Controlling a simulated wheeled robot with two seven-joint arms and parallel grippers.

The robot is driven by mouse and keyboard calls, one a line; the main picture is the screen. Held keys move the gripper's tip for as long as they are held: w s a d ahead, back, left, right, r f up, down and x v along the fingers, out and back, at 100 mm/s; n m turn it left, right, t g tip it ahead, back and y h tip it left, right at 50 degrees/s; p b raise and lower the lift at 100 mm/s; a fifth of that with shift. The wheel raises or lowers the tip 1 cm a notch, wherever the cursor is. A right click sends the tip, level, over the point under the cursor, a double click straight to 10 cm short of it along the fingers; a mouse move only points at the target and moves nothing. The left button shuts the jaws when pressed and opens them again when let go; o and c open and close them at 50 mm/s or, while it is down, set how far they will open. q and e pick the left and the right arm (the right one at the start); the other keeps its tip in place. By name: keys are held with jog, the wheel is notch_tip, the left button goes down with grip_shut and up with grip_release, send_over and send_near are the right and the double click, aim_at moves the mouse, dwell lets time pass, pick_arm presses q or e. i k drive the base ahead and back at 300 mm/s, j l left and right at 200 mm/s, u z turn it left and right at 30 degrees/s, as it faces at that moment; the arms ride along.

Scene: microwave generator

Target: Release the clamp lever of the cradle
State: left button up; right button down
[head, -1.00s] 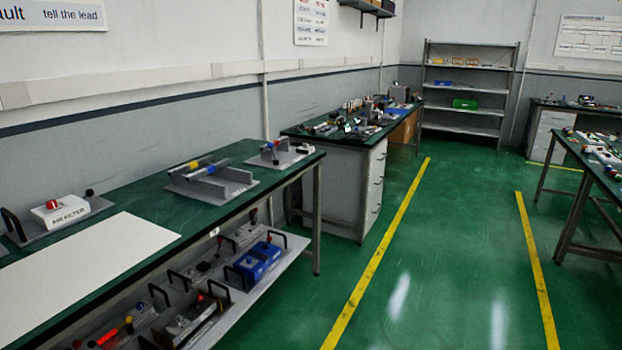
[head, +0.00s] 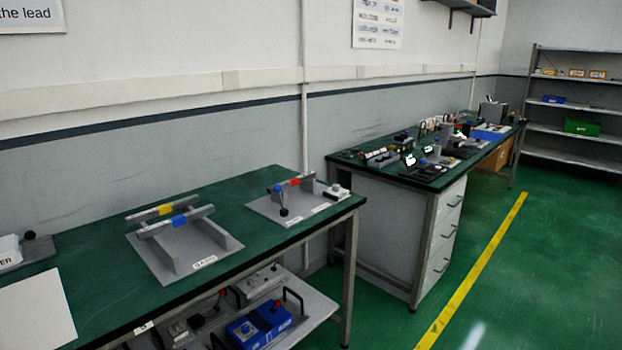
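On the green-topped bench (head: 100,285) at the left, a grey fixture (head: 150,262) carries two parallel grey bars, one with a yellow band (head: 165,210) and one with a blue band (head: 180,221). To its right, near the bench's end, a second grey fixture (head: 262,207) carries a bar with a red band (head: 294,183) and a black-knobbed lever (head: 284,211). Neither of my grippers is in view.
A shelf under the bench holds several fixtures, including a blue one (head: 258,325). A second bench (head: 345,158) with drawers and cluttered small parts stands beyond a gap. The green floor (head: 545,290) is clear on the right, with a yellow line (head: 475,268).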

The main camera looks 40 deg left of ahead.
aim_at(277, 188)
jog(key=i+l+u, duration=0.1)
jog(key=i+u, duration=0.35)
jog(key=i+l+u, duration=0.2)
jog(key=i+u, duration=0.2)
jog(key=i+l+u, duration=0.3)
jog(key=u, duration=0.15)
jog(key=i+l+u, duration=0.2)
jog(key=u, duration=0.2)
jog(key=i+l+u, duration=0.15)
jog(key=l+u, duration=0.25)
jog(key=i+l+u, duration=0.1)
jog(key=l+u, duration=1.05)
jog(key=l, duration=0.15)
